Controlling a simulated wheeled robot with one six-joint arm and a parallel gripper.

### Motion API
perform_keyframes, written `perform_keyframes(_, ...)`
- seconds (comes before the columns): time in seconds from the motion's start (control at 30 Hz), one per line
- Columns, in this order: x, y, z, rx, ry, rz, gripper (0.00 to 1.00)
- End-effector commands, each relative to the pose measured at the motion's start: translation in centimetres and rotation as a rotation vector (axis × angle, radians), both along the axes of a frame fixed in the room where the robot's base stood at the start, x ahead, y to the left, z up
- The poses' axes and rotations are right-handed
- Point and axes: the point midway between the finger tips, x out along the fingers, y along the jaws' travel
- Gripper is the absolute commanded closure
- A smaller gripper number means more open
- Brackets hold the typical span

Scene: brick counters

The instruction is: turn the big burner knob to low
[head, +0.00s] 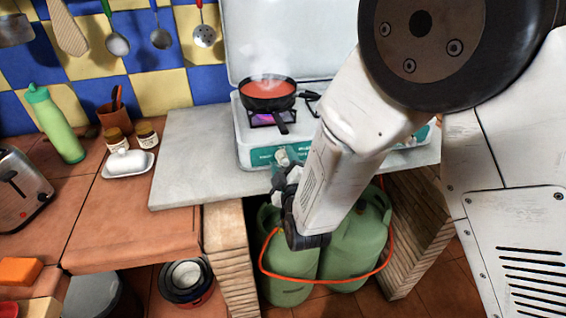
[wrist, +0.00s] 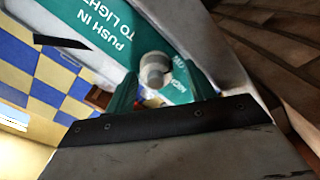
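The camping stove (head: 245,140) stands on the grey slab, with a teal front strip. A pale knob (head: 283,157) is on that strip; it also shows in the wrist view (wrist: 154,68), beside the words "PUSH IN TO LIGHT". My gripper (head: 283,174) is just in front of and below the knob. In the wrist view my gripper (wrist: 160,82) has its two fingers apart, one on each side of the knob; I cannot tell whether they touch it. The knob's pointer is not clear. A purplish flame (head: 262,119) burns under the pan.
The grey slab (head: 190,150) is bare left of the stove. Green gas bottles (head: 350,245) with an orange hose stand below. A butter dish (head: 128,163) is at left.

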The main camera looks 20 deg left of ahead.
Motion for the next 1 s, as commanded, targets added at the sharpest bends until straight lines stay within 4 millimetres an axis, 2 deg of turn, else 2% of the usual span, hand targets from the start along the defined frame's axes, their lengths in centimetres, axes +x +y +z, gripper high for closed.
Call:
perform_keyframes(0.27,-0.2,-0.3,0.1,0.002,-0.001,-0.004,0.45)
perform_keyframes(0.7,-5.9,-3.6,0.0,0.0,0.0,-0.001,0.45)
perform_keyframes(1.0,-6.7,-4.2,0.1,0.002,-0.001,-0.004,0.45)
